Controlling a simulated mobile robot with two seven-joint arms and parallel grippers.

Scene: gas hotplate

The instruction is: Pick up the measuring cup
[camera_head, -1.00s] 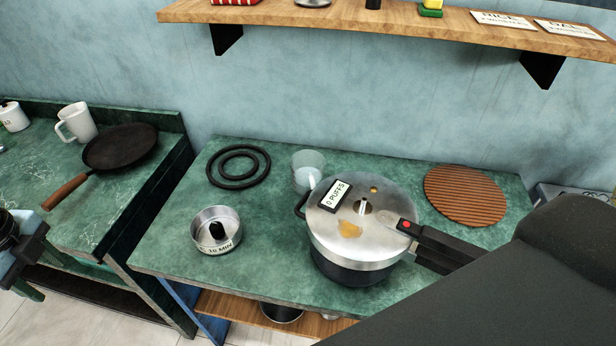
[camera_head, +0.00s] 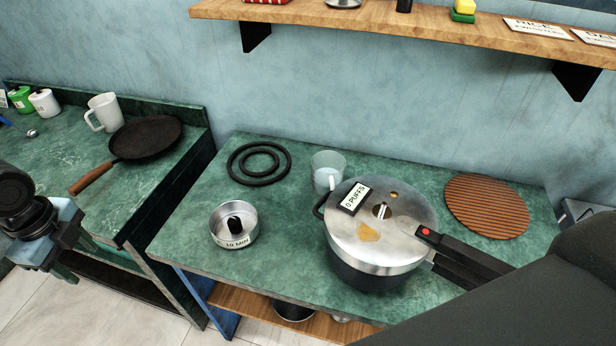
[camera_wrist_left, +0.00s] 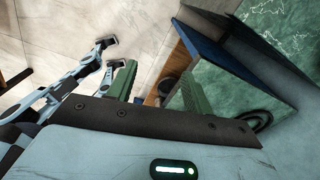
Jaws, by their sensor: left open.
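A translucent cup (camera_head: 327,165), which looks like the measuring cup, stands upright on the green counter. It is behind and left of the pressure cooker (camera_head: 376,240), which hides part of its lower right side. My left gripper (camera_head: 78,260) is at the lower left of the head view, far from the cup and in front of the left counter. It is open and empty. Its green fingers show apart in the left wrist view (camera_wrist_left: 158,90), and the cup cannot be made out there. My right gripper is out of view.
The left counter holds a pan (camera_head: 146,138) and a white mug (camera_head: 103,112). A wooden shelf (camera_head: 400,22) overhangs the back. A gap separates the counters.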

